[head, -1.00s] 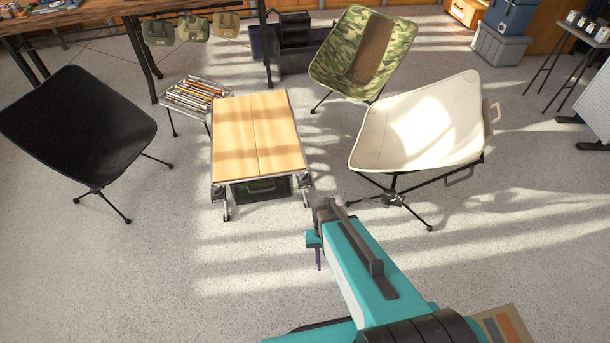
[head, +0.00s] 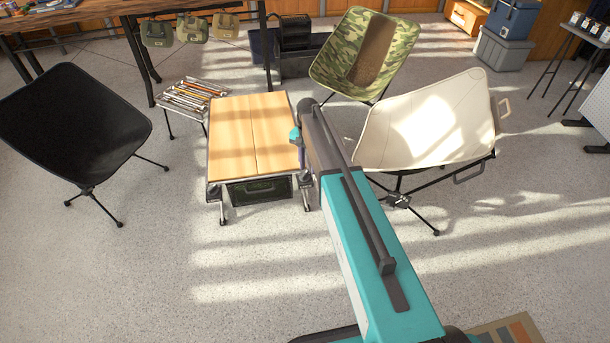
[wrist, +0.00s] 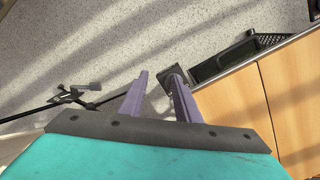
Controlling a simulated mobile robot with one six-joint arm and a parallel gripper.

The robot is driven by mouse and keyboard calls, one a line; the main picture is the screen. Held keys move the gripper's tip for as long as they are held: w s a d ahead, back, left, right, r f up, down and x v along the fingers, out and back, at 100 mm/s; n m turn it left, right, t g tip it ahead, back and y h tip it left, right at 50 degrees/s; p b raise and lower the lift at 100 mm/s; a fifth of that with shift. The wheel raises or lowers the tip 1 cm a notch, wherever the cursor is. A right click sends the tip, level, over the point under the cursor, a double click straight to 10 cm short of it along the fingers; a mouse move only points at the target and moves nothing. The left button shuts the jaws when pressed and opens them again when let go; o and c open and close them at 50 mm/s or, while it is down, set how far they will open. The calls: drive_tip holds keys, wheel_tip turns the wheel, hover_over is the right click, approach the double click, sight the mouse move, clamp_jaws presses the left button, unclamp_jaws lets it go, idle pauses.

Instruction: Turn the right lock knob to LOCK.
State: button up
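The low table with a two-board wooden top (head: 232,140) stands left of my arm in the head view. In the wrist view its wooden top (wrist: 286,85) fills the right side. My gripper (wrist: 158,77) has two purple fingers apart with floor visible between them, beside the table's metal edge. A small dark block shows at the right fingertip; I cannot tell whether it is the right lock knob or whether it is touched. No LOCK marking is readable.
A cream chair (head: 425,125) stands close to the right of my arm, and a camouflage chair (head: 340,55) behind it. A black chair (head: 75,125) is at the left. A small rack of rods (head: 190,97) adjoins the table. The floor in front is clear.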

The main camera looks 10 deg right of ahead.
wheel_tip(320, 180, up, 4)
drive_tip(key=m+b, duration=0.1)
hover_over(306, 172)
drive_tip(key=shift+s+a+r+t, duration=0.1)
drive_tip(key=shift+r+t, duration=0.2)
drive_tip(key=shift+r, duration=0.2)
drive_tip(key=shift+f, duration=0.15)
wheel_tip(306, 172, down, 14)
drive_tip(key=shift+r+b, duration=0.2)
drive_tip(key=shift+b, duration=0.7)
